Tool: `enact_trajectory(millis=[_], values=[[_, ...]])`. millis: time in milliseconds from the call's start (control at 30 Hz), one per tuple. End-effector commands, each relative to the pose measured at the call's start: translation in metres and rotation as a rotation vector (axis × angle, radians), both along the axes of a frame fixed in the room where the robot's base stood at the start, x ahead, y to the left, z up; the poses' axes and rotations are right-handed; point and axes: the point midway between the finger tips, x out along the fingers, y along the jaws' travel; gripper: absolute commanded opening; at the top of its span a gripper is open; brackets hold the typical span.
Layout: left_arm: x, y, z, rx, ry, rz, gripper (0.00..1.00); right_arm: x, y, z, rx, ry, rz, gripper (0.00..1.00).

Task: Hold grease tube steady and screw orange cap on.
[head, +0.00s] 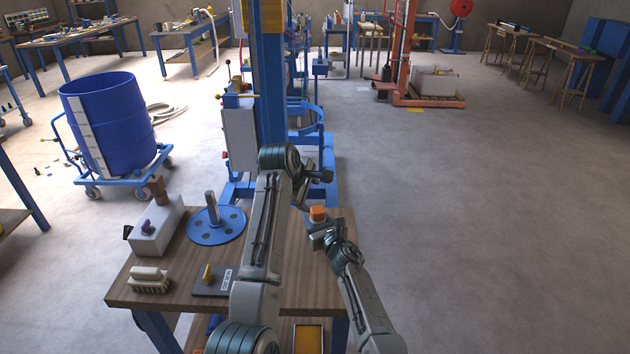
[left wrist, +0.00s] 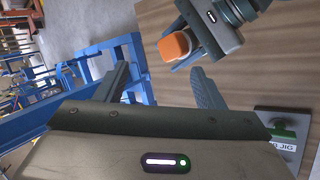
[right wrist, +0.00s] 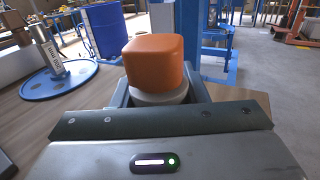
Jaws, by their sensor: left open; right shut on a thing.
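The orange cap (head: 318,213) is a rounded block at the right end of the table, held up by my right gripper (head: 325,232). In the right wrist view, the cap (right wrist: 153,62) sits above a pale round piece, likely the grease tube's top (right wrist: 160,97), between the fingers. The rest of the tube is hidden, and I cannot tell whether the cap is threaded on. My left gripper (head: 316,190) is open and empty, just behind and above the cap. In the left wrist view, the cap (left wrist: 173,46) lies beyond the open fingers (left wrist: 160,88), not touching them.
A blue machine column (head: 270,80) stands behind. Open floor (head: 480,230) lies to the right.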

Motion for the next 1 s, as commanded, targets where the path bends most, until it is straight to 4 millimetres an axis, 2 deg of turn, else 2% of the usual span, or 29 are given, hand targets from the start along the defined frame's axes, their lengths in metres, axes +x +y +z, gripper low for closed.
enact_trajectory(millis=[100,300,433,600,767,1000], values=[[0.004,-0.008,0.010,0.174,0.011,-0.194,0.62,0.000,0.000,0.000,0.000,0.000,0.000,0.18],[0.004,-0.014,0.026,0.416,0.048,-0.502,0.62,0.000,0.000,0.000,0.000,0.000,0.000,0.18],[0.002,-0.017,0.034,0.511,0.069,-0.641,0.62,0.000,0.000,0.000,0.000,0.001,0.000,0.18],[0.002,-0.017,0.038,0.566,0.086,-0.728,0.62,0.000,0.000,0.000,0.000,0.001,0.000,0.18],[0.005,-0.018,0.025,0.573,0.089,-0.741,0.62,0.000,0.000,0.000,0.000,0.001,0.000,0.18],[0.016,-0.020,-0.018,0.572,0.092,-0.740,0.62,0.000,0.000,0.000,0.000,0.000,0.000,0.18]])
